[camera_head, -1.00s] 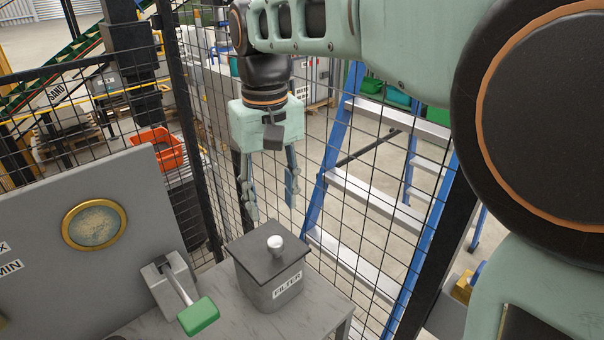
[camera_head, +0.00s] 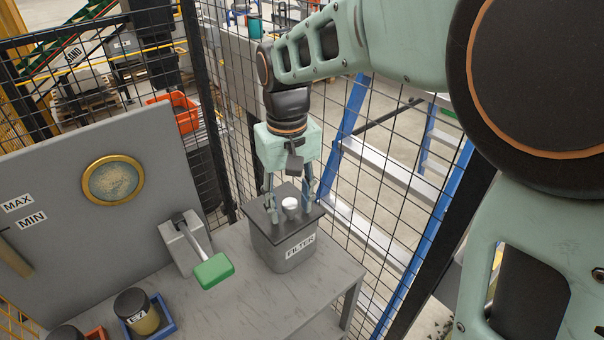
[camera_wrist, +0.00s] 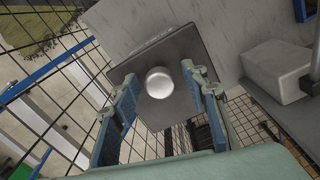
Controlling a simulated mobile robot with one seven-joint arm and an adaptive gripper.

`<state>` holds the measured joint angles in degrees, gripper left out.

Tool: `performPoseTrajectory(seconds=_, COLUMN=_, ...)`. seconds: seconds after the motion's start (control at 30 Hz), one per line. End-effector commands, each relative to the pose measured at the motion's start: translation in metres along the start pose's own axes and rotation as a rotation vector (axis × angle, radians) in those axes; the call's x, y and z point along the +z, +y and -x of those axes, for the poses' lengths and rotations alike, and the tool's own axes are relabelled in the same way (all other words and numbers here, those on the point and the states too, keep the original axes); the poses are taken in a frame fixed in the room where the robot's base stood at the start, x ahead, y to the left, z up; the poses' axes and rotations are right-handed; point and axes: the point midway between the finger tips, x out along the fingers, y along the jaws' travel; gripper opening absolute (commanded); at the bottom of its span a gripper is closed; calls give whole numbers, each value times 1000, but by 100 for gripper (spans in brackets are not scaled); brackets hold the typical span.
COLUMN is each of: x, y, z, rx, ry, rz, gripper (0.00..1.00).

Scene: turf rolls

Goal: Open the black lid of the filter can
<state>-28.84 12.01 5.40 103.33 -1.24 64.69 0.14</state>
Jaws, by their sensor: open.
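The grey filter can (camera_head: 285,250) stands on the right part of the grey table and carries a FILTER label. Its square black lid (camera_head: 262,228) lies flat on top, with a round white knob (camera_head: 290,203) at the middle. My gripper (camera_head: 291,208) points down over the lid with its fingers spread, one on each side of the knob. In the wrist view the lid (camera_wrist: 180,47) fills the space between and beyond the fingers, and the knob (camera_wrist: 159,82) sits between the open fingertips (camera_wrist: 160,78). I cannot tell whether the fingertips touch the lid.
A lever with a green handle (camera_head: 214,271) stands left of the can. A grey panel with a round gauge (camera_head: 113,180) rises at the left. A jar in a blue tray (camera_head: 162,332) sits at the front left. Wire mesh fence (camera_head: 345,215) stands close behind and right.

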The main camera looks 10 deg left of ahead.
Motion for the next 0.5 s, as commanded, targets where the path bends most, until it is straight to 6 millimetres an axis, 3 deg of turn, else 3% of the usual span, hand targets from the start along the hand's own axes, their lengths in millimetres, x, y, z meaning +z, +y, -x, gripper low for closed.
performPoseTrajectory(seconds=0.07, x=0, y=0, z=0, rx=0, ry=0, rz=0, gripper=41)
performPoseTrajectory(seconds=0.43, x=0, y=0, z=0, rx=0, ry=0, rz=0, gripper=2)
performPoseTrajectory(seconds=0.5, x=0, y=0, z=0, rx=0, ry=0, rz=0, gripper=0)
